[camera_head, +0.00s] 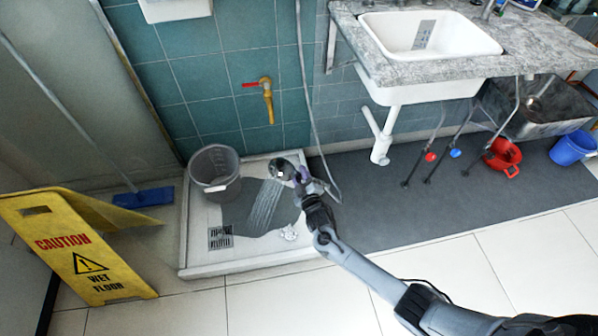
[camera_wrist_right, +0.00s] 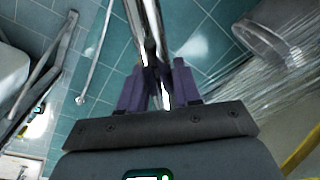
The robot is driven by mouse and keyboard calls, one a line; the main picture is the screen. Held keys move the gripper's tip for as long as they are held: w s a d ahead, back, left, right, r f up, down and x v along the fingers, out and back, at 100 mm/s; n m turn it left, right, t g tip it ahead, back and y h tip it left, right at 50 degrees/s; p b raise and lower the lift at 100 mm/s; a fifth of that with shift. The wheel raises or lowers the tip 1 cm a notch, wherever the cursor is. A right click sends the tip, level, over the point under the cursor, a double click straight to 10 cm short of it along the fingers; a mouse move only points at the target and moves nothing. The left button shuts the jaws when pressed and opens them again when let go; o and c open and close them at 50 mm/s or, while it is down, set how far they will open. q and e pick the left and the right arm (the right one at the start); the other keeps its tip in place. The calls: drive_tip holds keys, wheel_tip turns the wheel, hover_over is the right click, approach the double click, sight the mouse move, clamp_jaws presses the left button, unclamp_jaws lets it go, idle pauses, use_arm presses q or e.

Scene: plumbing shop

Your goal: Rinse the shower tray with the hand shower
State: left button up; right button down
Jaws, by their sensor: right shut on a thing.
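The white shower tray (camera_head: 200,258) lies on the floor against the teal tiled wall, with a square drain grate (camera_head: 220,237) at its left front. A dark wet patch covers part of its middle. My right gripper (camera_head: 303,178) is shut on the hand shower (camera_head: 281,169) above the tray's right side. Water sprays from the shower head down and left onto the tray. In the right wrist view the chrome handle (camera_wrist_right: 148,30) stands between the purple fingers (camera_wrist_right: 152,90), and spray shows at right. My left gripper is in neither view.
A grey bucket (camera_head: 215,171) stands on the tray's back left. A yellow wet-floor sign (camera_head: 83,250) stands left of the tray. A hose (camera_head: 307,85) hangs down the wall to the hand shower. A white sink (camera_head: 430,36) is at right, with red (camera_head: 503,158) and blue (camera_head: 572,148) buckets below it.

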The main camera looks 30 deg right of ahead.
drive_tip(key=shift+p+v, duration=0.65)
drive_tip(key=shift+v, duration=0.5)
drive_tip(key=s+d+p, duration=0.4)
drive_tip(key=s+d, duration=0.3)
drive_tip(key=d, duration=0.5)
drive_tip(key=shift+s+d, duration=0.25)
drive_tip(key=shift+s, duration=0.05)
idle(1.6)
drive_tip(key=shift+d, duration=0.15)
idle(0.4)
idle(0.7)
idle(0.4)
